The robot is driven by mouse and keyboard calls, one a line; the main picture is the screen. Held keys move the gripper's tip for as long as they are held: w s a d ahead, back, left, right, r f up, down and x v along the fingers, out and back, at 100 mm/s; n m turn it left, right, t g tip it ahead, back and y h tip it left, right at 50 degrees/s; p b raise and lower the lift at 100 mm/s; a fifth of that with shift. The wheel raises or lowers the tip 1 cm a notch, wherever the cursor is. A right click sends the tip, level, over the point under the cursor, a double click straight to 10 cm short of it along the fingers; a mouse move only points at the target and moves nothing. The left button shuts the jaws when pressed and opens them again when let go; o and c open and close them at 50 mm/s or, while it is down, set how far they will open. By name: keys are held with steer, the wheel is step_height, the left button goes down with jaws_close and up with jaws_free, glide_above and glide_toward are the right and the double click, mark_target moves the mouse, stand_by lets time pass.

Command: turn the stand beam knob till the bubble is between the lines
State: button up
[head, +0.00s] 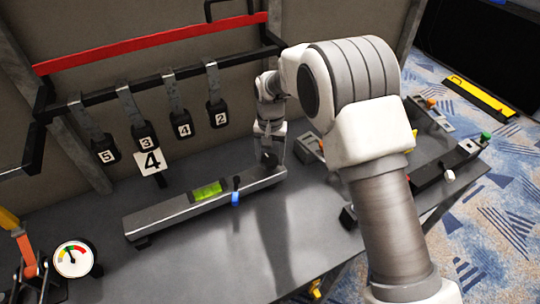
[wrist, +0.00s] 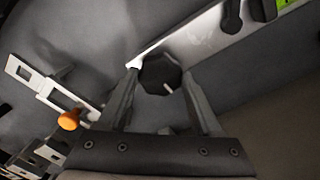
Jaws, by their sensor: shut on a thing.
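The stand beam (head: 170,215) is a long grey bar on the table, with a green bubble vial (head: 208,191) near its middle. The bubble and its lines are too small to read in the head view. The beam (wrist: 205,35) also shows in the wrist view, with a piece of the green vial (wrist: 283,4) at the top right corner. The dark faceted knob (wrist: 160,74) sits at the beam's end with a pale mark on it. My gripper (wrist: 163,82) is shut on the knob, one finger on each side. In the head view my gripper (head: 269,155) is at the beam's right end.
A blue clip (head: 235,198) is on the beam's front side. Numbered tags (head: 145,142) hang from a dark rail behind. A round gauge (head: 72,259) stands at the front left. Other fixtures, one with an orange knob (wrist: 69,120), lie to the right of the beam in the head view.

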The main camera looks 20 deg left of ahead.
mark_target(271, 158)
steer(key=shift+s+d+f+m, duration=0.15)
steer(key=shift+f+m, duration=0.1)
steer(key=shift+m, duration=0.55)
steer(key=o, duration=1.4)
steer(key=shift+c, duration=0.2)
steer(key=shift+r, duration=0.1)
step_height(271, 158, up, 17)
steer(key=p, duration=0.1)
steer(key=shift+w+r, duration=0.2)
steer(key=shift+w, duration=0.05)
